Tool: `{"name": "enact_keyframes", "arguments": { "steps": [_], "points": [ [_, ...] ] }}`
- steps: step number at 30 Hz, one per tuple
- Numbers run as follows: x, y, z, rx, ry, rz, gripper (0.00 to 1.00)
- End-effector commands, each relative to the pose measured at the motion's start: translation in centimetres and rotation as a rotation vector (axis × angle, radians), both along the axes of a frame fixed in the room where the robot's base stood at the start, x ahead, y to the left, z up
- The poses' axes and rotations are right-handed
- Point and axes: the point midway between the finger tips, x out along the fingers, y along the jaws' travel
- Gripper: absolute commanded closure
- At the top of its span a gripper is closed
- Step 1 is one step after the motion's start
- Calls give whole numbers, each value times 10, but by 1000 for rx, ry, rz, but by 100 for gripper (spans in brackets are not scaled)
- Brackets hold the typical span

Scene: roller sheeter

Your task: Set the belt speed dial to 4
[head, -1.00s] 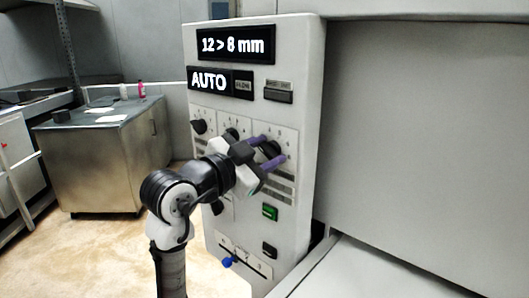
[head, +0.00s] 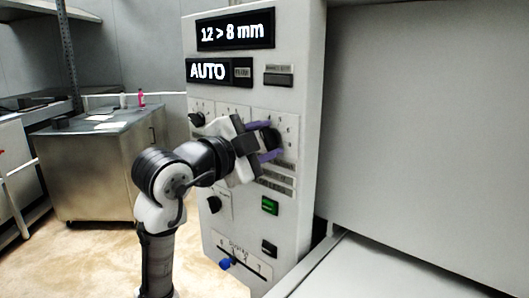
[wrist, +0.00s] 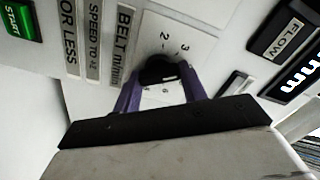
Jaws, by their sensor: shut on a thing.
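The belt speed dial (head: 270,138) is a black knob on the right of the panel's upper dial row. In the wrist view the dial (wrist: 158,70) sits beside the "BELT m/min" label (wrist: 124,45). Digits such as 2 and 3 show around it; its exact setting cannot be read. My gripper (head: 276,140) has its purple fingers on both sides of the knob and is shut on it. The gripper's body hides part of the dial face. The fingers also show in the wrist view (wrist: 160,76).
The display (head: 235,31) reads "12 > 8 mm", with "AUTO" (head: 208,71) below. Other black knobs (head: 196,119) are left of my gripper. A green START button (head: 270,205) and a blue-knobbed lever (head: 226,263) are below. A metal cabinet (head: 100,180) stands at left.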

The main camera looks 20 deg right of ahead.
Motion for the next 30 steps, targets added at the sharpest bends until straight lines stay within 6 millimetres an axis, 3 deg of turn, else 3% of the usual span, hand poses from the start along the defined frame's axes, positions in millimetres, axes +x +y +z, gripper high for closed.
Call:
{"name": "enact_keyframes", "arguments": {
  "steps": [12,27,28,30],
  "points": [
    [-1,0,-2,103,-152,-1,81],
    [-1,0,-1,115,-170,-1,81],
    [-1,-1,-1,114,-169,-1,57],
    [0,0,-1,114,-169,-1,48]
  ]
}}
